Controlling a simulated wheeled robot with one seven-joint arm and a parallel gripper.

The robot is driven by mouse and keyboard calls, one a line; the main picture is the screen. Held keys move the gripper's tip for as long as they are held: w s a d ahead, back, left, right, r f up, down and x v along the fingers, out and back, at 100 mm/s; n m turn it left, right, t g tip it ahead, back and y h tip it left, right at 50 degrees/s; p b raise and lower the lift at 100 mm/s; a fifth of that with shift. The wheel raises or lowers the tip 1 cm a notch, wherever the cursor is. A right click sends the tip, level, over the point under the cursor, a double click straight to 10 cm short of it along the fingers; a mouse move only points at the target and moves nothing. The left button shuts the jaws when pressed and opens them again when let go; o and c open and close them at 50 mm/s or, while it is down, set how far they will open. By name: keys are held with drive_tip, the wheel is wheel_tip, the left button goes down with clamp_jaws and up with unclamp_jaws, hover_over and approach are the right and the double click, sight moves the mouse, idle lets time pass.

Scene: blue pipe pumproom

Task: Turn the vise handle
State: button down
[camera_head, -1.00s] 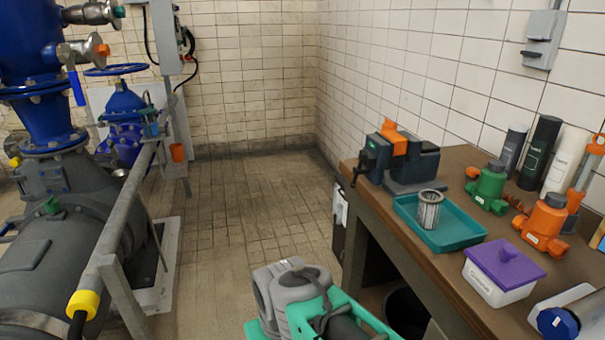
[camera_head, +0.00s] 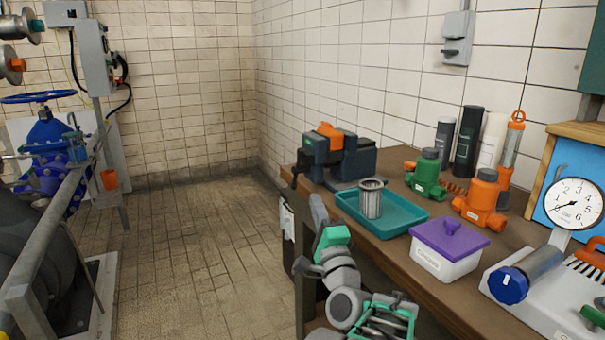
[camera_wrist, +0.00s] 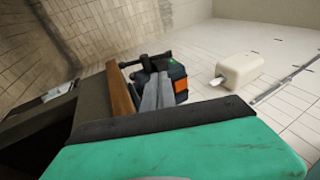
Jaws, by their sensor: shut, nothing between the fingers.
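The dark vise (camera_head: 338,163) with orange jaw pieces stands at the far left corner of the workbench (camera_head: 405,238). Its black handle (camera_head: 297,172) sticks out on the vise's left side, past the bench edge. In the wrist view the vise (camera_wrist: 178,76) is ahead, with the dark handle (camera_wrist: 142,60) at its upper left. My gripper (camera_head: 317,203) is in front of the bench's left edge, below and nearer than the vise. In the wrist view its grey fingers (camera_wrist: 158,84) are together and empty. They overlap the vise in the picture; contact cannot be told.
A teal tray (camera_head: 405,222) holding a metal strainer (camera_head: 371,198) lies right of the vise. A purple-lidded box (camera_head: 446,258), a green valve body (camera_head: 427,175) and an orange one (camera_head: 481,203) stand further right. The floor left of the bench is clear.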

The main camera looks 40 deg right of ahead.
sight(299, 160)
drive_tip(key=p+x, duration=0.1)
drive_tip(key=x, duration=1.2)
drive_tip(key=shift+w+a, duration=0.1)
drive_tip(key=shift+a, duration=0.05)
drive_tip(key=shift+r+p, duration=0.1)
drive_tip(key=shift+p, duration=0.2)
